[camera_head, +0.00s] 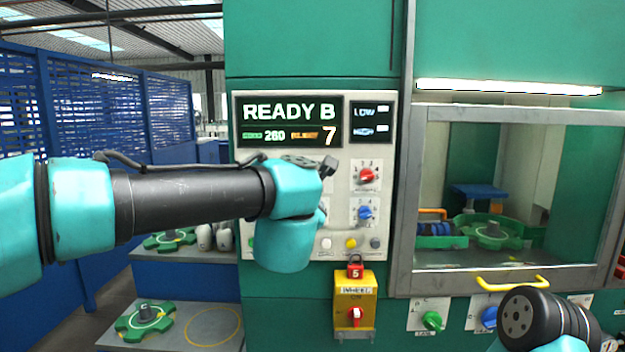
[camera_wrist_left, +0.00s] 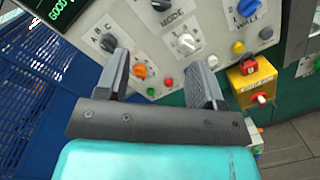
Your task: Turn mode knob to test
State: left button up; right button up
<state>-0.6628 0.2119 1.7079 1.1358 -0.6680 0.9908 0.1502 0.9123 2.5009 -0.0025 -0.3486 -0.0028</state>
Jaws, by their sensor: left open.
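The grey control panel (camera_head: 386,110) is mounted on a green machine. In the left wrist view, the word MODE sits just below a black knob (camera_wrist_left: 160,4) at the top edge, with a pale knob (camera_wrist_left: 185,44) under the word. The black knob is partly cut off, so its setting cannot be read. My left gripper (camera_head: 328,166) is in front of the panel. In the left wrist view its fingers (camera_wrist_left: 160,75) are spread, with nothing between them. My right gripper's fingers are not visible.
Other knobs are near: a red one (camera_head: 366,175), a blue one (camera_head: 366,213), a black one (camera_wrist_left: 107,42) and an orange one (camera_wrist_left: 140,70). Several buttons line the panel's lower edge. A yellow box (camera_head: 343,300) with a red padlock (camera_head: 355,270) sits below.

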pick_arm(q)
jog(key=w, duration=1.1)
jog(key=w+d, duration=0.1)
jog(key=w, duration=0.4)
jog(key=shift+w+d, duration=0.1)
jog(key=shift+w, duration=0.2)
jog(key=shift+c, duration=0.3)
jog(key=c, duration=0.8)
jog(key=shift+c, duration=0.2)
jog(key=shift+m, duration=0.4)
jog(key=m, duration=0.3)
jog(key=shift+r, duration=0.15)
jog(key=shift+r+m+g+y, duration=0.15)
jog(key=shift+m+g+y, duration=0.2)
jog(key=shift+m, duration=1.95)
